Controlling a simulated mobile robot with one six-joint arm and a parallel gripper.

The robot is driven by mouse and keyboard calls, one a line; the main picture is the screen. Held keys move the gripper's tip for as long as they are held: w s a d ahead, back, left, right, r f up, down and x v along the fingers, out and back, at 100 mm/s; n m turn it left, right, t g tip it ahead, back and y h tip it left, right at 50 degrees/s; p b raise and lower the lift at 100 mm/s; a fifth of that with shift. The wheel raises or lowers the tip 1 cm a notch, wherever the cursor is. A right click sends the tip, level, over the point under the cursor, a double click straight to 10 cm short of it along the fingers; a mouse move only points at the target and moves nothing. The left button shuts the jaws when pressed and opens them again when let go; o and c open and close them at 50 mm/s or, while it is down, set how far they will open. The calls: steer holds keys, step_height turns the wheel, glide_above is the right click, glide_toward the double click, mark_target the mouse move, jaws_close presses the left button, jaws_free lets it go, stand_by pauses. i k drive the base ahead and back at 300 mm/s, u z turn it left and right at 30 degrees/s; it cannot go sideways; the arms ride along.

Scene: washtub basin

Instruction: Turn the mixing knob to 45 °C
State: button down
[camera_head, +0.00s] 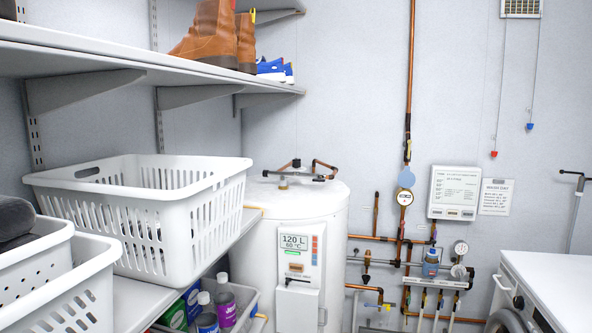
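I cannot tell for certain which part is the mixing knob, and no 45 °C mark is readable. On the back wall, a pipe assembly carries a blue-and-white bottle-like part (431,263). A round dial gauge (460,247) stands beside it, with a small round grey part (458,271) just below. A white boiler (292,240) stands left of the pipes, its display panel (294,243) reading 120 L and 60 °C. My gripper is not in view.
A shelf (130,290) with white baskets (205,215) runs along the left. A white washing machine (545,280) stands at the lower right. Copper pipes (408,70), a round meter (405,197) and a wall box (453,192) are at the back. Bottles (226,303) sit low left.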

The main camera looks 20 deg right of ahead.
mark_target(296, 163)
steer(key=z, duration=4.3)
steer(key=i, duration=0.1)
steer(key=u, duration=3.25)
steer(key=i, duration=1.65)
steer(key=u, duration=0.65)
